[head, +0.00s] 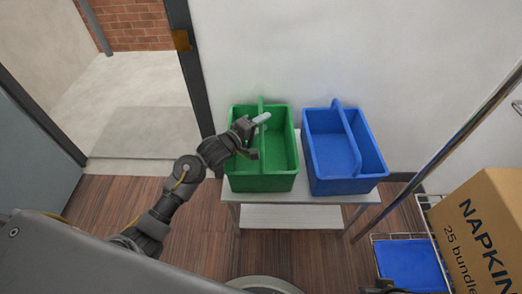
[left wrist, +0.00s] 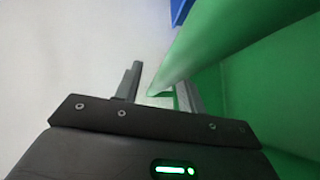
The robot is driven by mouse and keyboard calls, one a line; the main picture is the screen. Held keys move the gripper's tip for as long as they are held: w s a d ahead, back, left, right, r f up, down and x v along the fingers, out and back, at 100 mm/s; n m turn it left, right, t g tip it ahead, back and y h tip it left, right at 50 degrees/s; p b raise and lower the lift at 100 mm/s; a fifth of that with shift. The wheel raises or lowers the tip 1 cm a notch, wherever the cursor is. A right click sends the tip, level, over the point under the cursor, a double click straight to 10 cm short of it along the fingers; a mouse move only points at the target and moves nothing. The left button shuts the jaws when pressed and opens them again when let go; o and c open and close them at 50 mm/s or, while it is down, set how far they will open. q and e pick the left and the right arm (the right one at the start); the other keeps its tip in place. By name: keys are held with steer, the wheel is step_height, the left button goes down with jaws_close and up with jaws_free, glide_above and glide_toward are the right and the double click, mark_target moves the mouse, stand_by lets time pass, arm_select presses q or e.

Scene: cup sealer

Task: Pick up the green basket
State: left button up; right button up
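The green basket (head: 284,183) stands upright on a small white table, with a raised handle across its middle. My left gripper (head: 258,135) is over the basket's left half, at its handle. In the left wrist view, the left gripper's fingers (left wrist: 158,88) are spread apart. The green handle (left wrist: 205,45) runs from between the fingers toward the upper right, close to the right finger. I cannot tell whether a finger touches it. The basket's green wall (left wrist: 270,90) fills the right side of that view.
A blue basket (head: 372,185) stands right beside the green one on the white table (head: 228,197). A white wall is close behind. A napkin carton (head: 480,230) and a wire rack (head: 425,240) are at the right. A doorway is at the left.

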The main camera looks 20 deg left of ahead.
arm_select(q)
steer(key=shift+c, duration=0.2)
jaws_close()
steer(key=shift+r, duration=0.2)
